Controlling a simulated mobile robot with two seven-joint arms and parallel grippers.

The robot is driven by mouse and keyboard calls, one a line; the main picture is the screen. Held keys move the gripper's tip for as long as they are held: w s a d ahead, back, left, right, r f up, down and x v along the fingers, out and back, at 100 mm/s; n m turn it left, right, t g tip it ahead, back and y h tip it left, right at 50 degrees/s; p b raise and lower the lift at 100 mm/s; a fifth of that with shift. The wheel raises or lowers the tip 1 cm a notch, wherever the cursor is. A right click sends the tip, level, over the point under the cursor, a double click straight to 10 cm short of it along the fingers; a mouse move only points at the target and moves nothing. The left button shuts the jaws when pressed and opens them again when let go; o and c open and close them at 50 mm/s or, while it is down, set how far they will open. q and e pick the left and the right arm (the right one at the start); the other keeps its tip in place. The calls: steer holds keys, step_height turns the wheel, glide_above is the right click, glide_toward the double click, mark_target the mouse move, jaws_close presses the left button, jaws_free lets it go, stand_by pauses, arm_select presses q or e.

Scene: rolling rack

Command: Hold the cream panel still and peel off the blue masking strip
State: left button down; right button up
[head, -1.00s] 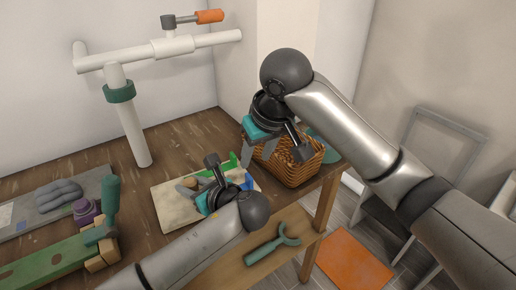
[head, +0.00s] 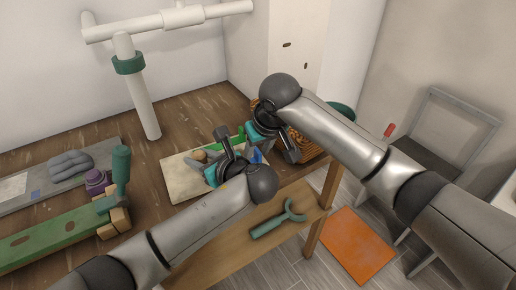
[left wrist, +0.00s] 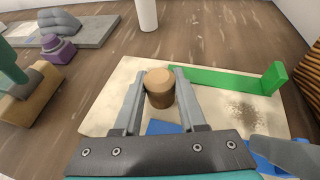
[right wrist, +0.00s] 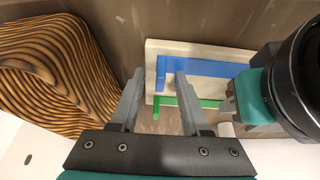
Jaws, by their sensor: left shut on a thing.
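The cream panel (head: 178,182) lies flat on the wooden table. My left gripper (left wrist: 161,80) is shut on the panel's round wooden knob (left wrist: 159,92). The blue masking strip (right wrist: 205,68) runs along the panel, with a raised tab (right wrist: 161,72) at one end. In the left wrist view the blue strip (left wrist: 162,127) is partly hidden by my left gripper. My right gripper (right wrist: 158,78) is open at the panel's right end; the tab appears between its fingers in its wrist view, and I see no grip on it.
A green strip (left wrist: 220,79) with an upright end also lies on the panel. A purple-topped item (head: 96,180) and a green beam (head: 45,235) are at left. A green tool (head: 278,219) lies on the lower shelf.

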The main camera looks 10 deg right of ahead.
jaws_close()
steer(key=shift+r, duration=0.15)
stand_by(0.9)
steer(key=shift+r, duration=2.1)
arm_select(q)
steer(key=shift+s+a+f, duration=0.1)
steer(key=shift+f, duration=0.1)
arm_select(e)
steer(key=shift+w+r, duration=0.15)
steer(key=shift+r, duration=1.85)
arm_select(q)
steer(key=shift+r, duration=0.1)
arm_select(e)
step_height(320, 180, up, 10)
steer(key=shift+f, duration=0.25)
arm_select(q)
steer(key=shift+c, duration=2)
jaws_free()
steer(key=shift+r, duration=0.1)
